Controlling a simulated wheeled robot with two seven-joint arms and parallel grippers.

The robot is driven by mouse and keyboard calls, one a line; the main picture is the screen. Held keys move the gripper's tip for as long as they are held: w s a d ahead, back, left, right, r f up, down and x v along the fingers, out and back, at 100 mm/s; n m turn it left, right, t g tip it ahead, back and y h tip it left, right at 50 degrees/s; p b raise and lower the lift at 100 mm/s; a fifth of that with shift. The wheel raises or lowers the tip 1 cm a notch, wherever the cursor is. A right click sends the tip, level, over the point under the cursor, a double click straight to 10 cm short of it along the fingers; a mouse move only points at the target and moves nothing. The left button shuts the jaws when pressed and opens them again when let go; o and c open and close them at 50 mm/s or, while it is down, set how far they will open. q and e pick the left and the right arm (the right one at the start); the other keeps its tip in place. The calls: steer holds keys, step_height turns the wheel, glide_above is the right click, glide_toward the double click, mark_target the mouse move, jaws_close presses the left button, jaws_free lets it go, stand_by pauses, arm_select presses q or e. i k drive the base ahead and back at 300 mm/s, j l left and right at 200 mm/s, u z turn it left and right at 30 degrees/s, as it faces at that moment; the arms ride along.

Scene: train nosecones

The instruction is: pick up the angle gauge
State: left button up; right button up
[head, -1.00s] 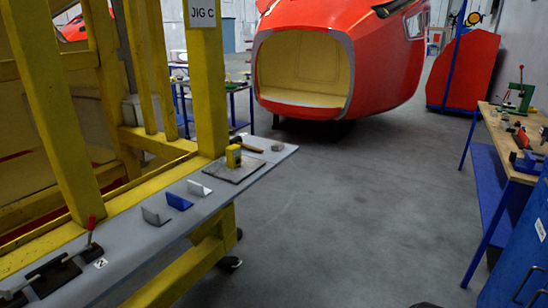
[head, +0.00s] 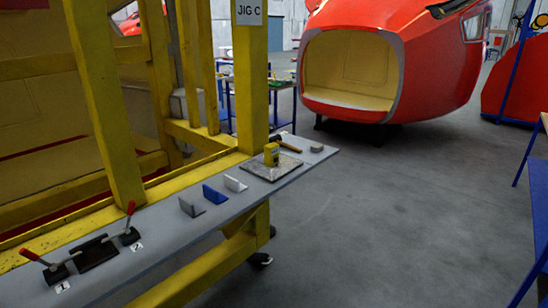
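A small yellow box-shaped device (head: 271,154), which looks like the angle gauge, stands upright on a flat grey metal plate (head: 262,174). The plate lies on the grey shelf (head: 222,212) along the yellow jig frame. Three angled pieces stand in a row to its left on the shelf: a grey one (head: 191,207), a blue one (head: 214,194) and a white one (head: 235,184). Too little detail shows to read any markings on the yellow device. Neither of my grippers is in view.
A hammer (head: 287,144) and a small grey block (head: 317,148) lie behind the plate. Two red-handled clamps sit at the shelf's left end. A yellow post (head: 252,80) marked JIG C rises behind the plate. Grey floor (head: 390,220) is open to the right.

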mark_target(272, 151)
steer(key=i+l, duration=0.15)
steer(key=i, duration=0.2)
steer(key=i+l, duration=0.15)
steer(key=i, duration=0.2)
steer(key=i+l+u, duration=0.1)
steer(key=i, duration=0.25)
steer(key=i+l+u, duration=0.15)
steer(key=u, duration=0.3)
steer(key=i+l+u, duration=0.1)
steer(key=u, duration=0.35)
steer(key=i+l+u, duration=0.1)
steer(key=l, duration=0.35)
steer(key=i+l+u, duration=0.15)
steer(key=l, duration=0.3)
steer(key=i+l+u, duration=0.1)
steer(key=l, duration=0.35)
steer(key=i+l+u, duration=0.15)
steer(key=l, duration=0.35)
steer(key=i+l+u, duration=0.1)
steer(key=l, duration=0.35)
